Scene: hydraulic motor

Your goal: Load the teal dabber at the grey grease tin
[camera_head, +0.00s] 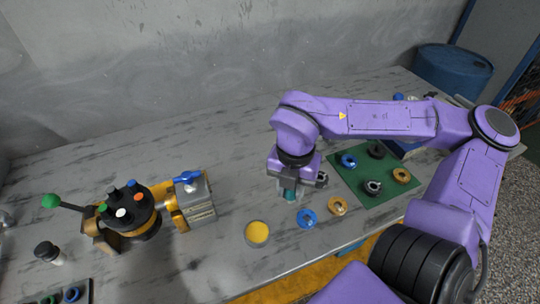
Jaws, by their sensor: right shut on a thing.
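My right gripper (292,186) points down over the middle of the table and is shut on the teal dabber (290,195). Only a small teal part shows below the fingers, and the rest of the dabber is hidden by the gripper. The grey grease tin (257,233) stands open on the table, to the left of and nearer than the gripper, with yellow grease inside. The dabber is apart from the tin. My left gripper is not in view.
A blue ring (307,218) and a tan ring (338,206) lie right of the tin. A green mat (384,190) holds several ring parts. The motor assembly (132,213) with a blue-handled valve (188,178) stands at left. The table behind the gripper is clear.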

